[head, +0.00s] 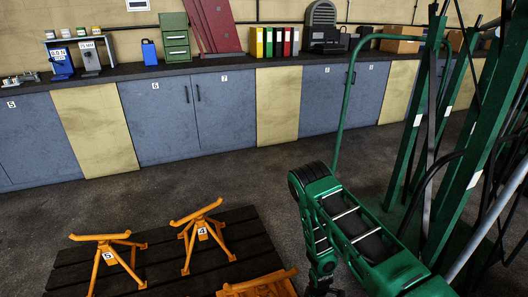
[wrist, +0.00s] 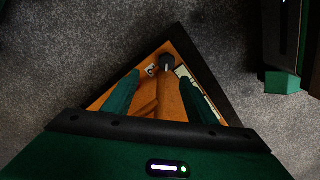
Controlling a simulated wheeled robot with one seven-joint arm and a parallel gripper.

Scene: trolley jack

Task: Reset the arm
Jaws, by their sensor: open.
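In the wrist view, my gripper (wrist: 159,75) has two green fingers spread apart, with a gap between them. Beyond and between the fingers is an orange thing (wrist: 143,105) inside a dark triangular edge, with a round black knob near its far corner. I cannot tell whether the fingers touch it, or exactly what it is. In the head view, my green arm (head: 362,232) reaches in from the lower right and bends down at a dark joint. Its lower end is cut off by the bottom edge.
Orange stands marked 5 (head: 110,256) and 4 (head: 202,230) stand on a dark slatted platform (head: 65,270). Another orange thing (head: 258,287) is cut off at the bottom. Numbered grey cabinets (head: 170,120) line the wall. The floor (head: 230,175) between is clear.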

